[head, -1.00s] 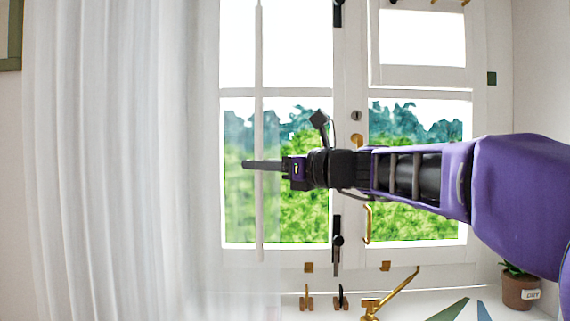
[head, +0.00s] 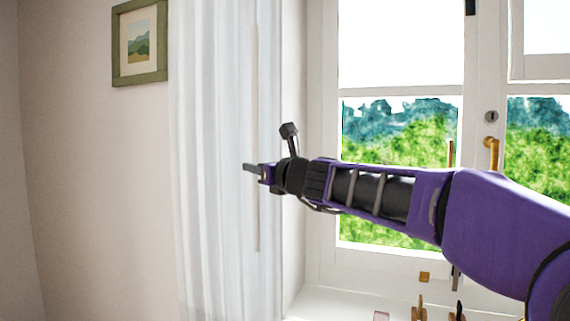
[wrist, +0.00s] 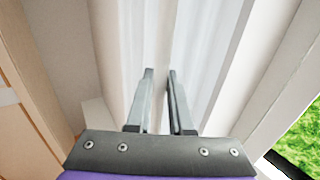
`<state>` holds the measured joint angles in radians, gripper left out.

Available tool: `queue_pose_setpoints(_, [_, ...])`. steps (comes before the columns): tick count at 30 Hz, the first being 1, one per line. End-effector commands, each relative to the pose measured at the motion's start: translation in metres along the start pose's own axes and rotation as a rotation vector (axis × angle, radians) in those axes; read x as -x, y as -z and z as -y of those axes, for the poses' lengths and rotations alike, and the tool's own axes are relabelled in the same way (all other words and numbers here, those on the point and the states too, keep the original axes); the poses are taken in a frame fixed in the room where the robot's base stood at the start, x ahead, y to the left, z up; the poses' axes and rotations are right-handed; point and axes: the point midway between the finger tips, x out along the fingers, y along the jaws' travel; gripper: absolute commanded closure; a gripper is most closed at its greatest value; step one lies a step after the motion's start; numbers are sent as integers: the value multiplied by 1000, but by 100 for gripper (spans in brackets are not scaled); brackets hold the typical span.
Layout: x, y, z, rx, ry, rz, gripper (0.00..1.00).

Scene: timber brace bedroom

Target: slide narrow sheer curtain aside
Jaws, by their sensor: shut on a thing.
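The narrow sheer curtain (head: 215,110) hangs in white folds at the left side of the window, gathered into a narrow band. A thin pale pull rod (head: 257,220) hangs upright along its front. My gripper (head: 252,168) reaches in from the right and is shut on the rod at about mid-height. In the wrist view the two fingers (wrist: 160,85) point at the white curtain folds (wrist: 195,40), with a pale upright strip between them. The exact contact is small and hard to make out.
The window (head: 400,130) is uncovered, with a brass handle (head: 491,150) on its frame. A framed picture (head: 140,42) hangs on the wall left of the curtain. Small brass items (head: 419,310) stand on the sill below.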

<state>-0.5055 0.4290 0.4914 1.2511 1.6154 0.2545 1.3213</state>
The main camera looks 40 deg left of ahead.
Motion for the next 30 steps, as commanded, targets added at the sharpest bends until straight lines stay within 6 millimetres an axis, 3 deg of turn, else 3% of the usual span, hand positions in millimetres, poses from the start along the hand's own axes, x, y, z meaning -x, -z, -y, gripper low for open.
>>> queue_pose_setpoints(6, [-13, 0, -8, 1, -1, 0, 100])
queue_pose_setpoints(17, [-14, 1, -9, 1, 0, -1, 100])
queue_pose_setpoints(18, [-14, 1, -9, 1, 0, -1, 75])
queue_pose_setpoints(19, [-14, 0, -9, 1, 0, -1, 70])
queue_pose_setpoints(30, [-13, 0, -8, 1, 0, 0, 68])
